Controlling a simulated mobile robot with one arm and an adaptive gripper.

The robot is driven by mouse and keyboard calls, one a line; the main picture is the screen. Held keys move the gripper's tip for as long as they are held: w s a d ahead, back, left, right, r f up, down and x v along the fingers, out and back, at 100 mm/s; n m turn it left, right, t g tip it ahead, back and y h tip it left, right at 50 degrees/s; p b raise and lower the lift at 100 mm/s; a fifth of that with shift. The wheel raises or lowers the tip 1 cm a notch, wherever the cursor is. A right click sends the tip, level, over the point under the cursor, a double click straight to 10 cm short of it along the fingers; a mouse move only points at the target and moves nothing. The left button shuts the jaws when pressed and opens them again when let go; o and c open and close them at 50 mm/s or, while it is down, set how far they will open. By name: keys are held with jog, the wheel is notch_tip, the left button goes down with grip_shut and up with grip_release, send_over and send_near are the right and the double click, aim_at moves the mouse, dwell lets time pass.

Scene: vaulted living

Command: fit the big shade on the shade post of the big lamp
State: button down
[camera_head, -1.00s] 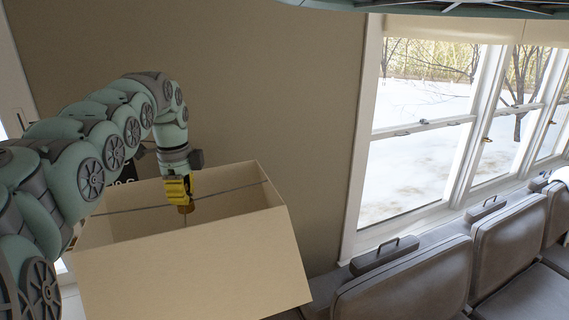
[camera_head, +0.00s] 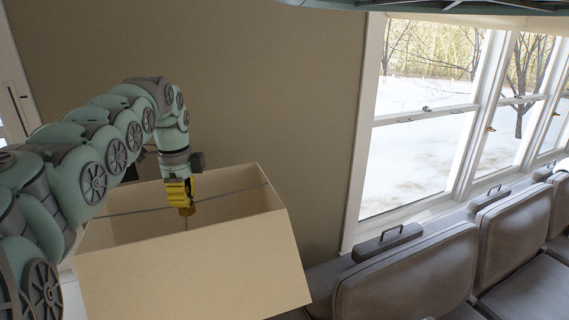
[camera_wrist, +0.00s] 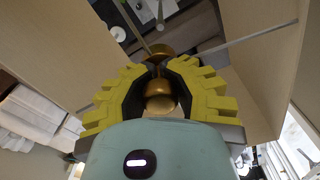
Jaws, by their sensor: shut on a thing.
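The big shade (camera_head: 190,262) is a beige, open-topped box with slanting sides, below and around my gripper in the head view. A thin crossbar (camera_head: 230,192) spans its top. My yellow gripper (camera_head: 182,203) is at the shade's middle, shut on its brass knob (camera_wrist: 160,95), which shows between the fingers in the wrist view. The shade hangs slightly tilted. In the wrist view, a thin pale rod (camera_wrist: 160,14) shows beyond the brass fitting; I cannot tell whether it is the lamp's shade post. The lamp's base is not clearly visible.
Grey cushioned seats (camera_head: 405,285) line the right side below the windows (camera_head: 420,150). A plain brown wall (camera_head: 270,90) stands behind the shade. In the wrist view, a dark surface with small white items (camera_wrist: 118,33) shows through the shade's opening.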

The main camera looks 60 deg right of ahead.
aim_at(188, 213)
jog(key=shift+d+f+b, duration=0.1)
jog(key=shift+f+b, duration=3.5)
jog(key=shift+f, duration=0.7)
jog(key=shift+w+f+b, duration=0.1)
jog(key=shift+f+b, duration=0.45)
jog(key=shift+b, duration=1.05)
jog(key=shift+f+b, duration=1.25)
jog(key=shift+b, duration=0.15)
jog(key=c, duration=0.9)
grip_release()
jog(key=shift+r, duration=0.1)
notch_tip(188, 213, up, 7)
jog(key=shift+r, duration=0.2)
